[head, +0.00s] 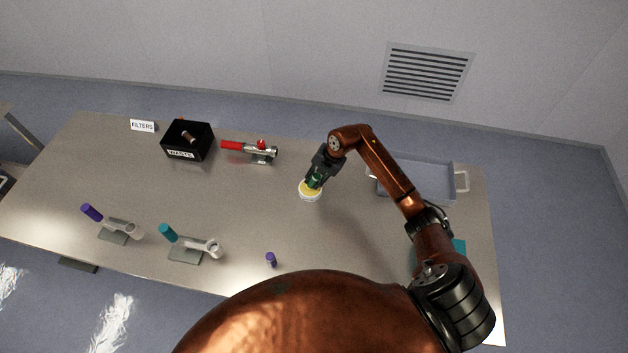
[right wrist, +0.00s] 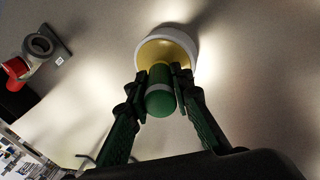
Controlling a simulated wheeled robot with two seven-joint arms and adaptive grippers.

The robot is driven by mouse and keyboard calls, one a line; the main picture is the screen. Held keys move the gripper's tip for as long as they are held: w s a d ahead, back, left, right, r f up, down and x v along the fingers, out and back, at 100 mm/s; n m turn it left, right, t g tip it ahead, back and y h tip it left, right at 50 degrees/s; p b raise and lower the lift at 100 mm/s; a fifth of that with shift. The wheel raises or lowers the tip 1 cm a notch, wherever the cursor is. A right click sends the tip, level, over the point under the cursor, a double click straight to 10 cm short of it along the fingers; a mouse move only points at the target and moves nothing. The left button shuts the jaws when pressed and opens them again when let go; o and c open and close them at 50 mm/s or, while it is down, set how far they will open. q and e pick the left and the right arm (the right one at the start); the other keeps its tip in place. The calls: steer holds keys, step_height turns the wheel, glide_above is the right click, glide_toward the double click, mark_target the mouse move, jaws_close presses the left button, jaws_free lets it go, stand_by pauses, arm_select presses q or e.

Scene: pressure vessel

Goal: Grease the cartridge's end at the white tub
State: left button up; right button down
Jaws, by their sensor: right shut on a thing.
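The white tub (head: 310,196) stands on the table near the middle, with yellow grease inside. It also shows at the top of the right wrist view (right wrist: 147,50). My right gripper (right wrist: 162,82) is shut on a green cartridge (right wrist: 160,99) with a pale band. In the wrist view the cartridge's far end meets the yellow grease area in the tub; whether it touches the grease I cannot tell. In the head view the right gripper (head: 316,178) is directly over the tub, and the cartridge is mostly hidden by it. My left gripper is not in view.
A black waste box (head: 200,148), a FILTERS sign (head: 142,126) and a red-handled metal fitting (head: 262,153) stand at the back. A purple-handled stand (head: 118,230), a teal-handled one (head: 190,248) and a small purple piece (head: 271,259) are nearer. A grey tray (head: 440,171) is right.

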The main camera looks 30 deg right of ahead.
steer(key=shift+f, duration=0.1)
stand_by(0.3)
steer(key=shift+r+p, duration=2.75)
steer(key=shift+r, duration=0.85)
steer(key=shift+w+a, duration=0.15)
steer(key=shift+a, duration=0.15)
steer(key=s+a+r+n+g+h+b, duration=0.1)
steer(key=s+a+r+n+g+b, duration=0.2)
steer(key=a+n, duration=0.65)
steer(key=s+a+n+g+h+b, duration=0.1)
steer(key=a+n+g+h+b, duration=0.25)
steer(key=n, duration=1.05)
steer(key=s+d+f+n+t+h+b, duration=0.1)
steer(key=s+n+b, duration=0.3)
steer(key=n, duration=0.7)
steer(key=s+d+f+n+t+h+b, duration=0.1)
steer(key=s+d+f+n+t+b, duration=0.2)
steer(key=s+n, duration=0.5)
steer(key=d+n+t+b, duration=0.1)
steer(key=n+b, duration=0.1)
steer(key=n, duration=0.2)
steer(key=shift+f, duration=0.3)
